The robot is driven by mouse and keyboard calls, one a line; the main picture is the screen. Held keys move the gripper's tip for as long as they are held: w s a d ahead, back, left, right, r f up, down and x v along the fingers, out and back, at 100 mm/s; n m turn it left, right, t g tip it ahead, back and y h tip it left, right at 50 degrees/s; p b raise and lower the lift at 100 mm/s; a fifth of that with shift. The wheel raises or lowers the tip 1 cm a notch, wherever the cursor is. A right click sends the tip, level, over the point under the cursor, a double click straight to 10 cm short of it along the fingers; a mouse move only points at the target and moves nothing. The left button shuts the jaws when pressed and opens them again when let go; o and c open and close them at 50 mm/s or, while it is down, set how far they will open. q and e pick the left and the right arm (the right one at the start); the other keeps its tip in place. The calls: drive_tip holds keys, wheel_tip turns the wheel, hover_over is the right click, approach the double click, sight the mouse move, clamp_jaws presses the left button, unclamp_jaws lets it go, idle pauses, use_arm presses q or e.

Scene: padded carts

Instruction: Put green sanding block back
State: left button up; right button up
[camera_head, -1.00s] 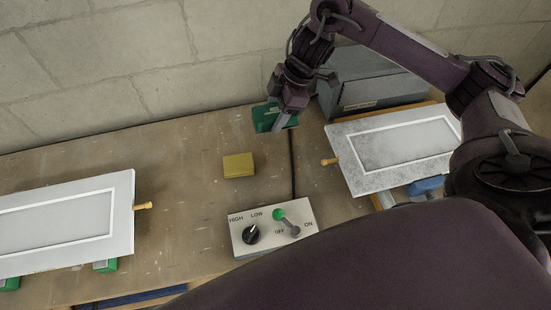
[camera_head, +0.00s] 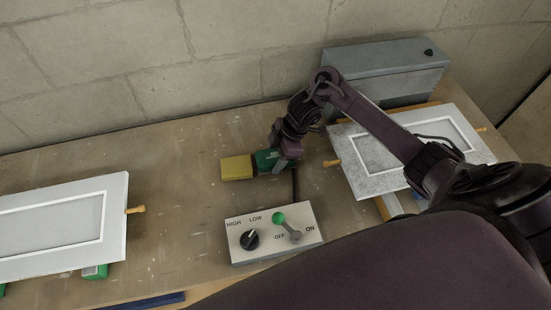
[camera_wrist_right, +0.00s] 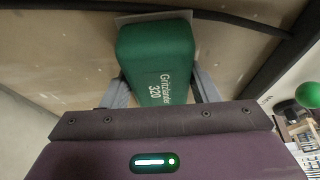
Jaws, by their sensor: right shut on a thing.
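The green sanding block (camera_head: 265,160) is between the fingers of my right gripper (camera_head: 279,164), low over the table and just right of the yellow block (camera_head: 238,168). In the right wrist view the green block (camera_wrist_right: 157,52) shows lettering with "320", and the fingers of my right gripper (camera_wrist_right: 160,92) are shut on its sides. I cannot tell whether its underside touches the table. My left gripper is not in view.
A control box (camera_head: 273,232) with a knob and lever stands in front. A framed white panel (camera_head: 62,226) lies left, and a speckled panel (camera_head: 350,150) lies right. A grey metal case (camera_head: 385,75) stands behind it. The table left of the yellow block is clear.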

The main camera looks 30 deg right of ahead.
drive_tip(key=shift+f, duration=0.6)
drive_tip(key=shift+f, duration=0.2)
drive_tip(key=o, duration=1)
drive_tip(key=shift+c, duration=0.2)
drive_tip(key=shift+r, duration=0.1)
drive_tip(key=p+v, duration=0.1)
drive_tip(key=v, duration=1.1)
drive_tip(key=shift+r, duration=0.15)
